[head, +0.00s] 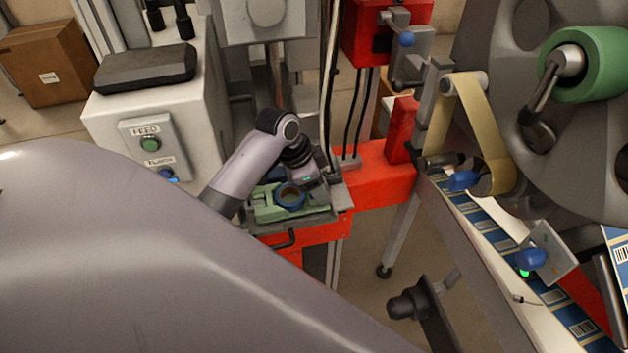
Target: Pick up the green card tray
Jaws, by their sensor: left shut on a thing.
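The green card tray (265,214) sits on a small grey shelf (318,218) of the red machine frame, in the middle of the head view. A blue ring with a brown inside (290,198) lies at the tray's right part. My left gripper (300,187) reaches down from above onto the tray, just behind the blue ring. It is shut on the tray as far as I can see; its fingertips are mostly hidden by the wrist and the ring. My right gripper is not in view.
A white cabinet (105,112) with a FEED button panel (152,148) stands to the left. Red beams (378,178) and hanging black cables are close on the right. A label conveyor (500,238) and a green reel (600,65) are further right. A cardboard box (48,65) stands back left.

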